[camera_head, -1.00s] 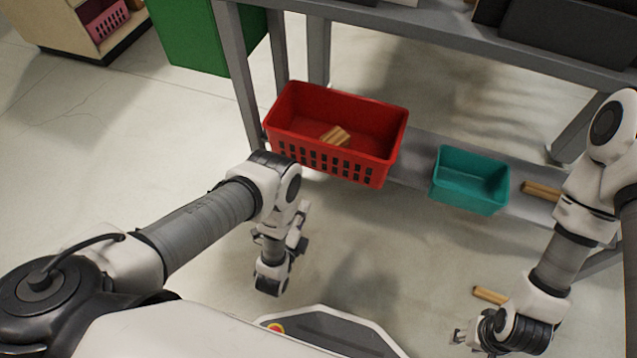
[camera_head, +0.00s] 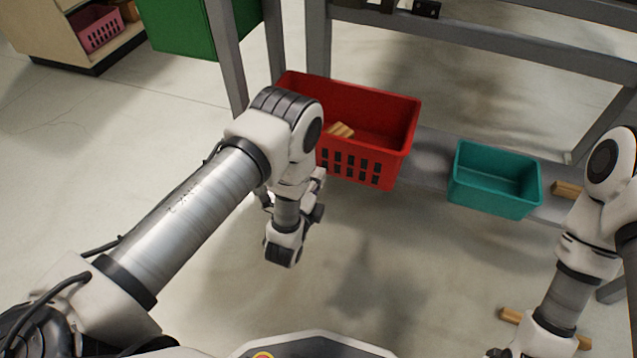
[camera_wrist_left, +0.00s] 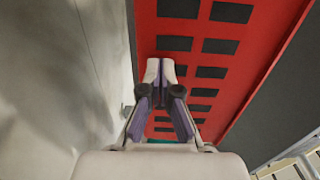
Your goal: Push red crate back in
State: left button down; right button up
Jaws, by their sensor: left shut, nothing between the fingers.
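The red crate (camera_head: 383,165) sits upright on the lower shelf of the grey metal table, its slotted front wall sticking out past the shelf's front edge. It holds light wooden pieces (camera_head: 341,130). My left arm covers its left front part in the head view. In the left wrist view my left gripper (camera_wrist_left: 160,70) is shut and empty, its fingertips in front of the crate's slotted wall (camera_wrist_left: 265,55). I cannot tell whether they touch it. My right gripper (camera_head: 497,352) is low at the bottom edge of the head view, mostly cut off.
A teal bin (camera_head: 494,192) stands on the shelf right of the crate, with a wooden piece (camera_head: 566,190) beside it. Another wooden piece (camera_head: 512,315) lies near my right arm. A table leg (camera_head: 228,60) rises left of the crate. The floor at left is clear.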

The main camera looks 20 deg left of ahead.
pick_arm(q)
jog(key=shift+w, duration=0.2)
jog(key=w+b, duration=0.1)
jog(key=w, duration=0.5)
jog(key=shift+w+d+f, duration=0.1)
jog(key=shift+w, duration=0.7)
